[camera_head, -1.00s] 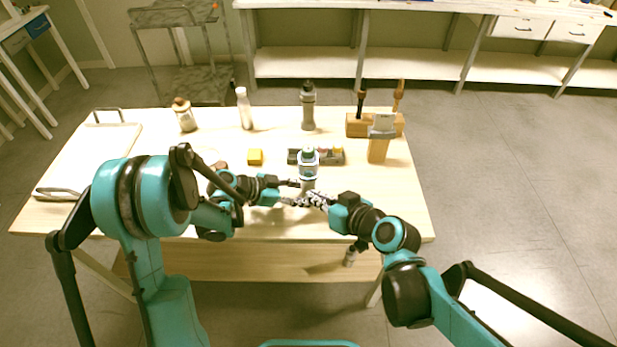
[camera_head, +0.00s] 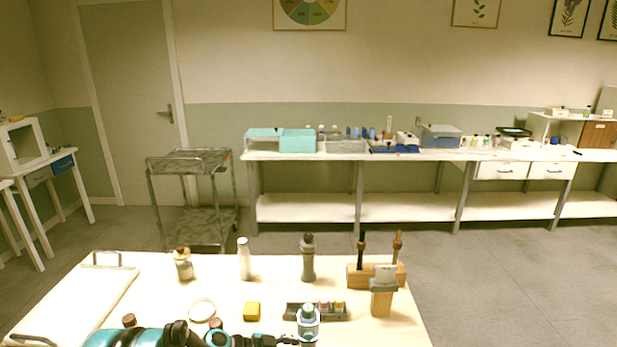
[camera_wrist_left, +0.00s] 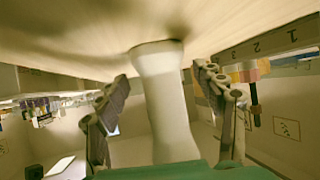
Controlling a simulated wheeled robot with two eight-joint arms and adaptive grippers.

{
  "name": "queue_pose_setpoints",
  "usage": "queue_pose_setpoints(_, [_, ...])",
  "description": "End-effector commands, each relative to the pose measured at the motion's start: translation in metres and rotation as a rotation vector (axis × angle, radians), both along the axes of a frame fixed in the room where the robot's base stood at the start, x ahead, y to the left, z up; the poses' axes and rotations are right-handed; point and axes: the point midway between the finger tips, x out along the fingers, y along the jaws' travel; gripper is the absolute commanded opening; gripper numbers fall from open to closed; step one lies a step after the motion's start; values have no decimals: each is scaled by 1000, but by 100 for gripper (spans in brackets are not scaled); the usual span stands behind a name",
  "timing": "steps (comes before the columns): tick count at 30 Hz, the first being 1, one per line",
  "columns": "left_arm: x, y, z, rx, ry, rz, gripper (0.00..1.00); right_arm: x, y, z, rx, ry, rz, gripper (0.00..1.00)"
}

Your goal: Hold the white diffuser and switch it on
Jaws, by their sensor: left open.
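A bottle-like device (camera_head: 308,322) with a blue-green cap stands at the table's front, cut off by the lower edge of the head view. In the left wrist view, a white, smooth body (camera_wrist_left: 165,100) with a flared end stands between my left fingers; I take it to be the white diffuser, probably this same device. My left gripper (camera_head: 288,340) is at its left side in the head view. In the wrist view the left gripper (camera_wrist_left: 165,115) is open, fingers on both sides of the white body, with gaps visible. A switch cannot be made out. My right gripper is out of view.
Behind the device lies a dark tray (camera_head: 330,311) with small items. A wooden holder (camera_head: 357,276) with brushes and a wood-and-grey block (camera_head: 381,303) stand right. A yellow block (camera_head: 252,311), white bottle (camera_head: 244,262), grey bottle (camera_head: 308,262) and jar (camera_head: 183,267) stand left and back.

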Motion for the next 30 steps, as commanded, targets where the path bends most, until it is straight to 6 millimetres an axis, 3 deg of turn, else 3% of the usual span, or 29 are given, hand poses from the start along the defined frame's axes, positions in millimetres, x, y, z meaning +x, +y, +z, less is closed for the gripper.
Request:
queue_pose_setpoints(5, [-4,16,9,0,0,4,68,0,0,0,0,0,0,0])
queue_pose_setpoints(18, [-27,89,51,1,1,3,68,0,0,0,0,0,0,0])
queue_pose_setpoints(25, [-35,98,61,19,33,25,68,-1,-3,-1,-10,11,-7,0])
queue_pose_setpoints(30, [-56,94,74,115,195,174,68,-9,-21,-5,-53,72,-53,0])
